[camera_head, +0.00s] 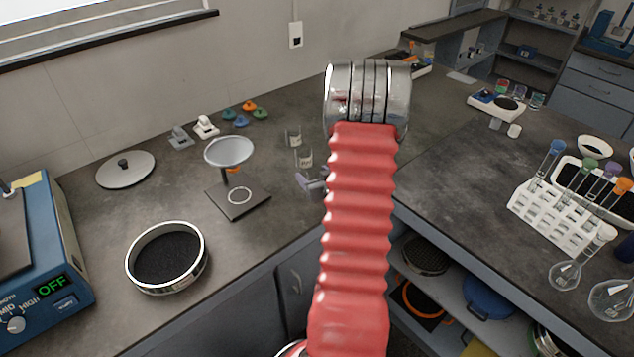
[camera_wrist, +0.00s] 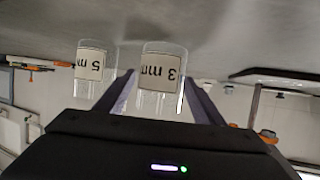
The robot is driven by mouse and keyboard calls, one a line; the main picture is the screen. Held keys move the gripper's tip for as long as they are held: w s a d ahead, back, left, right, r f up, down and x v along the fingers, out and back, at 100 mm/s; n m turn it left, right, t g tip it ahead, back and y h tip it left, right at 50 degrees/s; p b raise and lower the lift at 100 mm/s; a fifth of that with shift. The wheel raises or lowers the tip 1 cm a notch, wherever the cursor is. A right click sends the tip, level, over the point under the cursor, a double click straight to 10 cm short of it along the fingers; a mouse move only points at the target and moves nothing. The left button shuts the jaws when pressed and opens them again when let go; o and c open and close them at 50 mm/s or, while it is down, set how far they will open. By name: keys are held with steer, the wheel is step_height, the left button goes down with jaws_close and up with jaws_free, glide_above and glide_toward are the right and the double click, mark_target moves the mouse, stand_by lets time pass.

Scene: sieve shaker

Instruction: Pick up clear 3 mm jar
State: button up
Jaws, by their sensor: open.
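The clear 3 mm jar (camera_wrist: 162,80) is in the middle of the wrist view, with a white label. It stands between the two fingers of my gripper (camera_wrist: 163,92), which is open, with a gap beside the jar. A clear 5 mm jar (camera_wrist: 90,72) stands to its left, outside the fingers. In the head view, my gripper (camera_head: 311,181) is low over the bench, partly hidden by my red arm. The jar nearest it (camera_head: 304,157) seems to be the 3 mm one; its label is too small to read. Another clear jar (camera_head: 293,138) stands just behind.
A round mirror-like disc on a stand (camera_head: 229,152) is left of the jars. A black-bottomed sieve (camera_head: 167,258), a lid (camera_head: 125,169) and small coloured pieces (camera_head: 244,112) also lie on the bench (camera_head: 105,215). A wall runs behind. The bench's front edge is close to my arm.

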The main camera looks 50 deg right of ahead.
steer(key=shift+x, duration=1.05)
steer(key=c, duration=1.1)
steer(key=shift+r, duration=0.1)
steer(key=shift+r, duration=4.95)
